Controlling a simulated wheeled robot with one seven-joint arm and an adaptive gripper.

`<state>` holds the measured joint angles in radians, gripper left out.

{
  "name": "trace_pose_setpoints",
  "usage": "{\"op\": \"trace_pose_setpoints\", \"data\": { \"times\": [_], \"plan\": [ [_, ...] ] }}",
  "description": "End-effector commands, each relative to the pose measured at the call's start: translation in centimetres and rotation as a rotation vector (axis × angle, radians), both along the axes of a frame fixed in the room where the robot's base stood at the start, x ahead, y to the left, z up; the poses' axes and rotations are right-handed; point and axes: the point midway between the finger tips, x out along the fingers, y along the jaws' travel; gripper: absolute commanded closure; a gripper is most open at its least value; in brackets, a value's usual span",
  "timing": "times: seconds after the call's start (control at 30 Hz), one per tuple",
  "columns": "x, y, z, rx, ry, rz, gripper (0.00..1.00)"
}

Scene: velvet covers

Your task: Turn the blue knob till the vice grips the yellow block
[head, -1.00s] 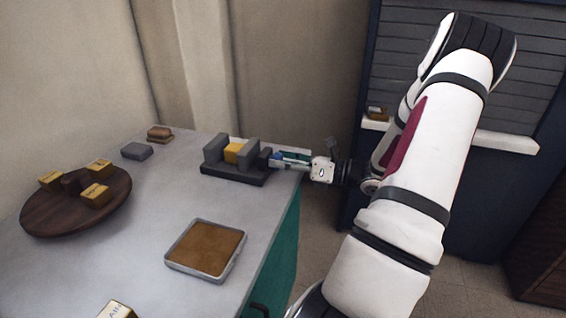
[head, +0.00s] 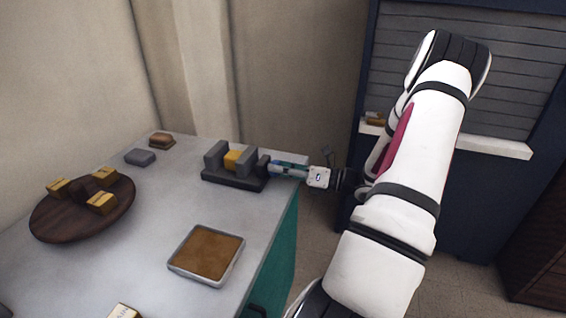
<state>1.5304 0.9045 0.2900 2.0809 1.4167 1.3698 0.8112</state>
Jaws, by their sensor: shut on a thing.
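The grey vice (head: 234,180) stands on the far right part of the table. The yellow block (head: 234,160) sits between its two upright grey jaws. Whether both jaws touch the block is too small to tell. The blue knob (head: 273,164) is at the vice's right end, mostly hidden by the fingers. My gripper (head: 276,168) comes in from the right, over the table's edge, and is shut on the knob.
A round wooden board (head: 62,228) with yellow blocks is at the left. A brown-filled tray (head: 181,266) lies at the front right. A grey block (head: 140,157) and a brown stack (head: 162,141) lie at the back. The table's middle is clear.

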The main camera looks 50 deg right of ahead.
Motion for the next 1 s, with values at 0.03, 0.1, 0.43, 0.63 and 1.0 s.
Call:
{"op": "trace_pose_setpoints", "data": {
  "times": [0.03,0.1,0.43,0.63,1.0],
  "plan": [
    [-0.08,0.02,0.46,0.037,0.013,0.001,0.89],
    [-0.09,0.02,0.45,0.092,0.033,0.001,0.89],
    [-0.09,-0.04,0.29,0.384,0.134,0.000,0.89],
    [-0.06,-0.08,0.19,0.564,0.196,0.000,0.89],
    [-0.01,-0.16,-0.04,0.875,0.305,-0.001,0.89]
  ]
}}
